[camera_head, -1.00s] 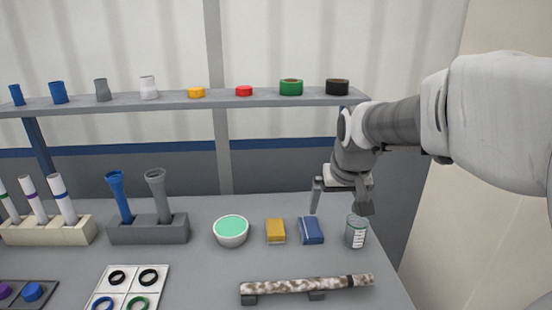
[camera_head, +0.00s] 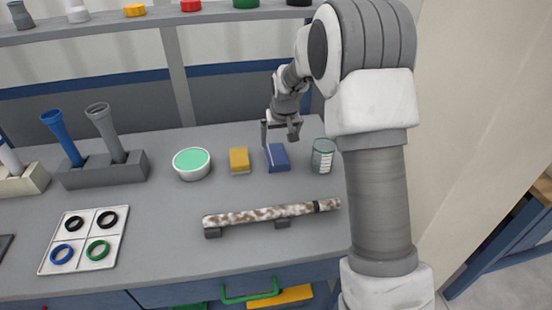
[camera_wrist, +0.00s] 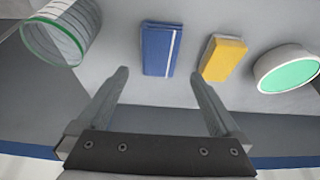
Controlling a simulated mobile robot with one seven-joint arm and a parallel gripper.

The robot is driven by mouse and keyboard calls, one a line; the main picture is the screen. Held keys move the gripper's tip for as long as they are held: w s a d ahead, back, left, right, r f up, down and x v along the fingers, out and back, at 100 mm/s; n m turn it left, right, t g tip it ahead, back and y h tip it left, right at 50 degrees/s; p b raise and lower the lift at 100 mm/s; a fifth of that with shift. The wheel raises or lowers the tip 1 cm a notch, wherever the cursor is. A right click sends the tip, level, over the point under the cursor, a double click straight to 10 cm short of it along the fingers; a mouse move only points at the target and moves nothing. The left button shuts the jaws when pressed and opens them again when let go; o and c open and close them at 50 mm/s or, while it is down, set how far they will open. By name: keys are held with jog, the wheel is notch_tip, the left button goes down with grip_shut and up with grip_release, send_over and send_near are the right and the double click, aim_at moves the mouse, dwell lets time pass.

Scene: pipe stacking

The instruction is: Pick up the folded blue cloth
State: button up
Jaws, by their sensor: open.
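The folded blue cloth (camera_head: 277,158) lies flat on the grey table in the head view, between a yellow block and a clear container. It also shows in the wrist view (camera_wrist: 157,52), with a white stripe near one edge, ahead of the fingertips. My gripper (camera_head: 281,133) is over the table just behind the cloth in the head view. In the wrist view my gripper (camera_wrist: 158,78) is open and empty, its two fingers apart with the cloth between and beyond their tips.
The yellow block (camera_head: 239,161) and a bowl with green contents (camera_head: 192,164) sit left of the cloth. A clear container (camera_head: 323,156) stands close on its right. A speckled pipe (camera_head: 270,213) lies in front on supports. Table between is clear.

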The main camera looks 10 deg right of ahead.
aim_at(277, 156)
jog(key=b+x, duration=0.1)
jog(key=x, duration=0.9)
jog(key=shift+w, duration=0.1)
jog(key=c, duration=1.1)
jog(key=shift+r, duration=0.1)
notch_tip(277, 156, up, 10)
jog(key=p, duration=0.1)
jog(key=o, duration=0.7)
jog(key=c, duration=0.5)
